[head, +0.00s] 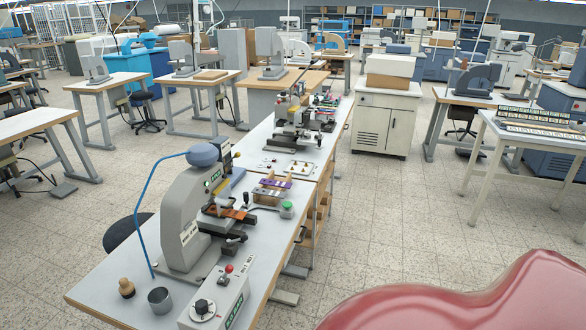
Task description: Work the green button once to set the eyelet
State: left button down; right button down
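The green button (287,206) sits on a small grey round housing on the bench, to the right of the grey press (184,215). Nothing touches it and its top is in plain sight. The press stands upright on the bench (120,283), with a blue-grey dome on top and a blue hose on its left. An orange-brown piece (232,213) lies at the press's work area. I cannot make out an eyelet at this size. Neither of my grippers is in view.
A control box (215,298) with a black dial and a red button (229,268) stands at the bench's front. A grey cup (160,300) and a wooden-handled tool (126,288) are left of it. A small rack (268,193) stands behind the green button.

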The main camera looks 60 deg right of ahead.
aim_at(287, 204)
jog(key=i+l, duration=0.1)
jog(key=l, duration=1.3)
jog(key=i+l, duration=0.15)
jog(key=l, duration=0.5)
jog(key=i+l, duration=0.1)
jog(key=l, duration=0.6)
jog(key=i+l, duration=0.1)
jog(key=l, duration=1.3)
jog(key=i, duration=0.05)
